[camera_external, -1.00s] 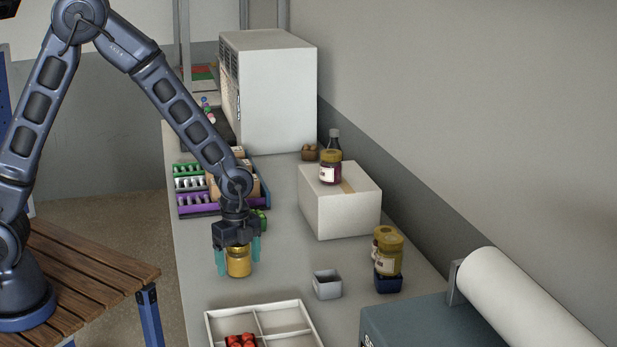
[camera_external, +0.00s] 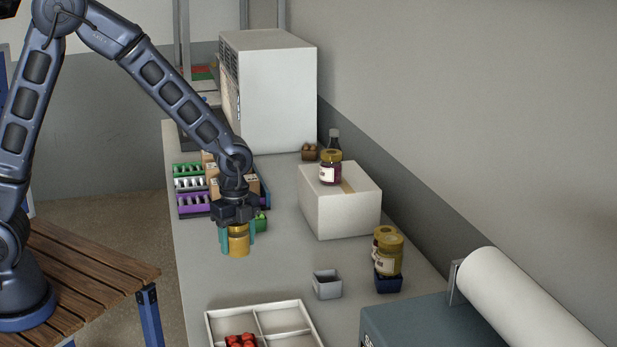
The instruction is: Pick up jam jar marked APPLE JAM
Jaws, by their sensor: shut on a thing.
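My gripper (camera_external: 237,240) points straight down over the left part of the bench. Its teal fingers are shut on a jar (camera_external: 238,244) with amber contents, which hangs upright between them. The jar's upper part is hidden by the gripper, and no marking on it can be read. Other jars are in view: a dark red jar (camera_external: 330,170) with a gold lid and a pale label stands on the white box. Two gold-lidded jars (camera_external: 389,254) stand close together at the right, the nearer one at a dark blue bin. Their labels are too small to read.
A white carton (camera_external: 340,209) stands right of my gripper. A small grey bin (camera_external: 327,284) and a dark blue bin (camera_external: 388,283) are in front. A white divided tray (camera_external: 262,304) lies at the near edge. Coloured racks (camera_external: 192,184) stand behind the gripper. The bench between is clear.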

